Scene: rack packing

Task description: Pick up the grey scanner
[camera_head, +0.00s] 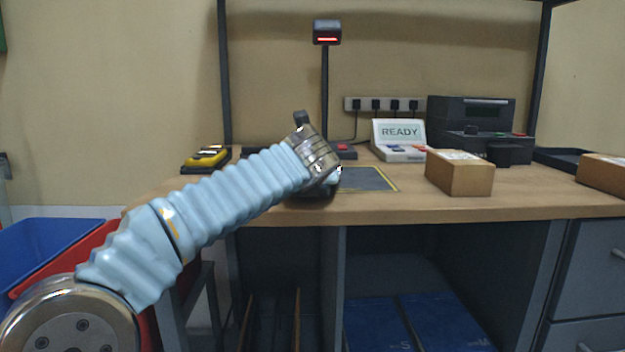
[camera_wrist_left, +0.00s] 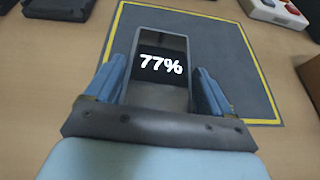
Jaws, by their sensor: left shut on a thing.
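The grey scanner (camera_wrist_left: 161,98) shows in the left wrist view, with a dark screen reading 77%. It is between the two blue fingers of my left gripper (camera_wrist_left: 163,92), which is shut on it. The scanner is over the dark mat with a yellow border (camera_wrist_left: 217,48); I cannot tell whether it touches the mat. In the head view my blue-sleeved left arm reaches over the table to the mat (camera_head: 372,180), and its wrist hides the scanner and fingertips. My right gripper is not in view.
A cardboard box (camera_head: 460,174) stands right of the mat, and another (camera_head: 605,173) is at the right edge. A READY display (camera_head: 398,138), a black printer (camera_head: 470,128) and a yellow device (camera_head: 206,159) stand behind. A scanner post (camera_head: 325,95) rises at the back.

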